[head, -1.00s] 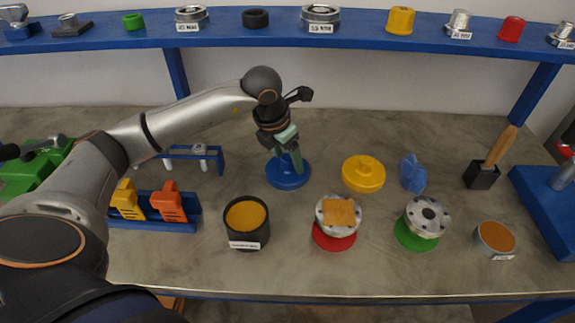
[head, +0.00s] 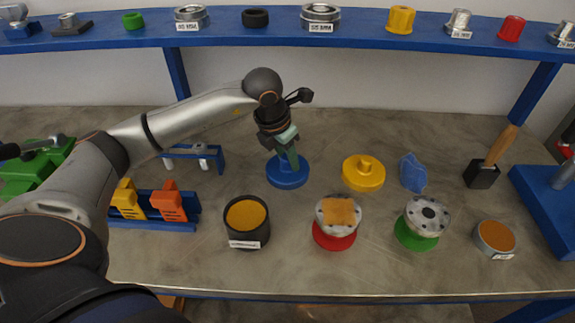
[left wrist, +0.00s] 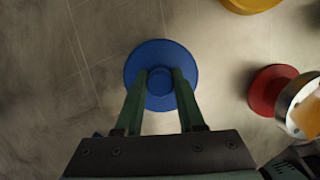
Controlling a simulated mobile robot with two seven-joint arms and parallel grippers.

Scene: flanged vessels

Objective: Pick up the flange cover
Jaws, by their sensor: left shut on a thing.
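A blue round flange cover (head: 287,181) with a central knob lies flat on the table; it also shows in the left wrist view (left wrist: 160,50). My left gripper (head: 288,162) reaches down over it and is shut on its knob. In the left wrist view its green fingers (left wrist: 160,76) stand on either side of the knob. The cover still rests on the table. A similar yellow cover (head: 363,174) lies to its right, apart from the gripper. My right gripper is not in view.
Two flanged vessels stand in front on a red base (head: 334,239) and a green base (head: 416,238). A dark cup (head: 247,233) is at front left. A blue crumpled item (head: 413,173) and a hammer (head: 482,174) lie right. A blue shelf (head: 230,38) runs behind.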

